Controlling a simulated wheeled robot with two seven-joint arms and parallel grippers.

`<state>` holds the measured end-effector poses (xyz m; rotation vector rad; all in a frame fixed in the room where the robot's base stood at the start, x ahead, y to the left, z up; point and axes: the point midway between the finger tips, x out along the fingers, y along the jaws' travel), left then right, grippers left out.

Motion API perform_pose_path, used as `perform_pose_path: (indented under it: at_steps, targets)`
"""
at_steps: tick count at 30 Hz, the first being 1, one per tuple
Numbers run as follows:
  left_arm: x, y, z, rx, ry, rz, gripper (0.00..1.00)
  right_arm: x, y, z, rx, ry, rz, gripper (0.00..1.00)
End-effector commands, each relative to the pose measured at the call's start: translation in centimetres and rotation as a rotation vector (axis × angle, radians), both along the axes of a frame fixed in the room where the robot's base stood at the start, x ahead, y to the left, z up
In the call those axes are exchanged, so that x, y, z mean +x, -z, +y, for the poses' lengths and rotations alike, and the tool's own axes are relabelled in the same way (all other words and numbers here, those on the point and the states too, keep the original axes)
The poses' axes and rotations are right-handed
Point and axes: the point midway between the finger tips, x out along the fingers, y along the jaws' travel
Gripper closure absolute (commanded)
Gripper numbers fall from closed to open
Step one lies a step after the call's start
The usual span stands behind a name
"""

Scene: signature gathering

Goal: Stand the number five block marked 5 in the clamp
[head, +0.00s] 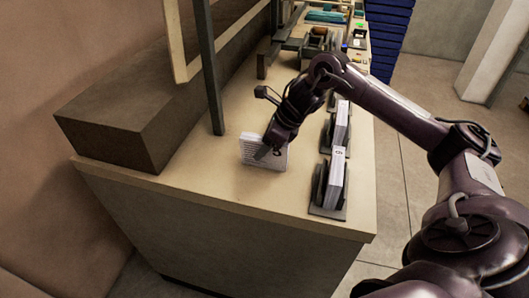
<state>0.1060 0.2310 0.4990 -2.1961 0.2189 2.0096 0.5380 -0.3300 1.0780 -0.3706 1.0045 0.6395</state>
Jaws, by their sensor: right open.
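A white block (247,149) stands on the counter, with fine lines and part of a dark mark on its face. The mark is too small and too covered to read as a 5. My right gripper (268,147) reaches down over this block with its jaws open, and a finger covers part of the block's face. A dark clamp (319,187) stands near the counter's front right corner with a white block (337,182) upright in it. Another dark clamp (325,136) behind it also has a white block (342,124). My left gripper is out of view.
A large brown box-like ledge (120,145) and a dark upright post (208,70) bound the left side. The counter (225,180) is bare in front of the block. Blue stacked crates (390,35) stand beyond the far end, near several small items.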

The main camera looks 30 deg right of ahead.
Motion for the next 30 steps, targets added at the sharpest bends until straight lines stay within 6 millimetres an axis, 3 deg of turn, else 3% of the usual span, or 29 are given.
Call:
perform_pose_path:
  at_steps: [6,18,30]
  targets:
    - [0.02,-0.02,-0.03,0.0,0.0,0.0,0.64,0.01,-0.02,-0.01,0.0,0.0,0.0,0.5]
    - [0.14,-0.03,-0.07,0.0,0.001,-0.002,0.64,0.01,-0.02,-0.01,0.0,0.0,0.0,1.0]
    - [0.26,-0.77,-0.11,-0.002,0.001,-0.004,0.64,0.04,-0.73,0.0,0.001,0.0,-0.002,1.0]
